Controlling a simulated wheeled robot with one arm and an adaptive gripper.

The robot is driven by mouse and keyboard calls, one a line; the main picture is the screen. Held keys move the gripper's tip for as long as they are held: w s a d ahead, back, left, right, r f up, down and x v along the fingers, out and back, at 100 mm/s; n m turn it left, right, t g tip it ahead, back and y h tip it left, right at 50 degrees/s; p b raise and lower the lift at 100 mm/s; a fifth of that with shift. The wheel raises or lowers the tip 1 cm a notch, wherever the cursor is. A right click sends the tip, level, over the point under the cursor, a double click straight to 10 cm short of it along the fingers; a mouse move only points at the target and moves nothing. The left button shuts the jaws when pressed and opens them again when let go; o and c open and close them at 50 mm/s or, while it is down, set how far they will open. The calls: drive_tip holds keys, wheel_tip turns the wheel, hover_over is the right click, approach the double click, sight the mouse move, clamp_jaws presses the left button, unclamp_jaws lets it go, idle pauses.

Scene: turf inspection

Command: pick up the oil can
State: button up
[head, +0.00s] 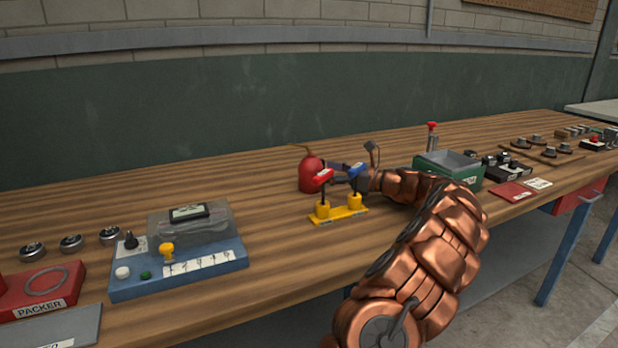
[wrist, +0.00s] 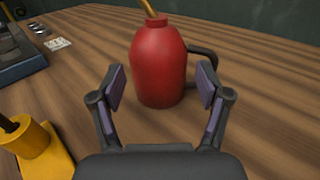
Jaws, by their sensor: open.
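The red oil can (wrist: 157,65) stands upright on the wooden bench in the wrist view, with a yellowish spout at its top and a dark handle on its right side. My gripper (wrist: 161,88) is open, with its two purple-padded fingers spread to the left and right of the can's near side. I cannot tell whether either finger touches it. In the head view the oil can (head: 308,175) stands behind a yellow stand, its lower right partly hidden. My gripper (head: 342,173) reaches toward it from the right.
A blue panel box (head: 180,270) lies to the left. A green bin (head: 448,168) and smaller parts stand to the right. Bare bench lies left of the can.

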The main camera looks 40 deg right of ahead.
sight(320, 164)
drive_tip(key=shift+b+x, duration=0.5)
drive_tip(key=shift+x, duration=3.45)
drive_tip(key=c, duration=1.1)
drive_tip(key=shift+r, duration=0.1)
drive_tip(key=shift+r, duration=0.25)
drive_tip(key=s, duration=0.1)
drive_tip(key=s+d+p, duration=0.1)
drive_tip(key=s+r, duration=0.1)
drive_tip(key=s, duration=0.1)
drive_tip(key=shift+d+r, duration=0.1)
drive_tip(key=shift+d, duration=0.15)
drive_tip(key=shift+c, duration=0.7)
wheel_tip(320, 164, up, 13)
drive_tip(key=p, duration=0.3)
drive_tip(key=shift+w+r, duration=0.1)
drive_tip(key=shift+w, duration=0.05)
drive_tip(key=shift+c, duration=0.9)
